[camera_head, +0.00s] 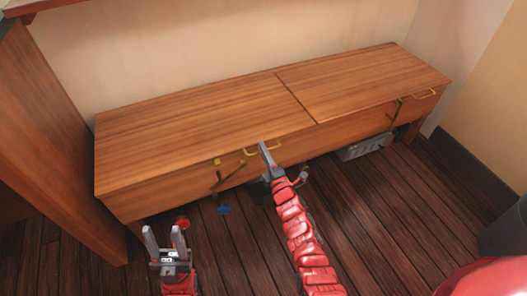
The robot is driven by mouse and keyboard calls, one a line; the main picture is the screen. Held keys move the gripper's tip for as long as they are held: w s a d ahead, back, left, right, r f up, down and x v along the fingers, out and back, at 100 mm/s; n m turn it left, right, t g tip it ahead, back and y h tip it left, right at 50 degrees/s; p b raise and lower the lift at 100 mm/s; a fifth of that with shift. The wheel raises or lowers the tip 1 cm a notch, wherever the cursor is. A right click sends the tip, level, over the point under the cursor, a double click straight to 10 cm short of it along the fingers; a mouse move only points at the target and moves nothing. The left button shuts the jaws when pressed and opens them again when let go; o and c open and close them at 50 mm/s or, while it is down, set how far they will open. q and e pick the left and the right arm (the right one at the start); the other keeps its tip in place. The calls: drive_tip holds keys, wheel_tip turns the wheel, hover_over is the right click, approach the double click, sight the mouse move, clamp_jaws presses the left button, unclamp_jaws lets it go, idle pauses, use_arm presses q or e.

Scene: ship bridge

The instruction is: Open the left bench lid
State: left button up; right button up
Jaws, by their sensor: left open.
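The wooden bench against the wall has a left lid (200,125), lying flat and closed. A brass handle (250,153) sits at the front edge of the left lid. My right gripper (265,150) reaches up to this handle and overlaps it; its fingers are seen edge-on, so I cannot tell whether they grip it. My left gripper (165,240) is open and empty, low in front of the bench's left end, apart from it.
The right lid (360,80) is also closed, with its own brass handle (424,94). A grey box (364,146) is under the bench's right part. Small red (182,222) and blue (224,209) items lie on the dark plank floor. A wooden panel (55,140) stands at the left.

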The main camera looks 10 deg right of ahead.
clamp_jaws()
idle(1.1)
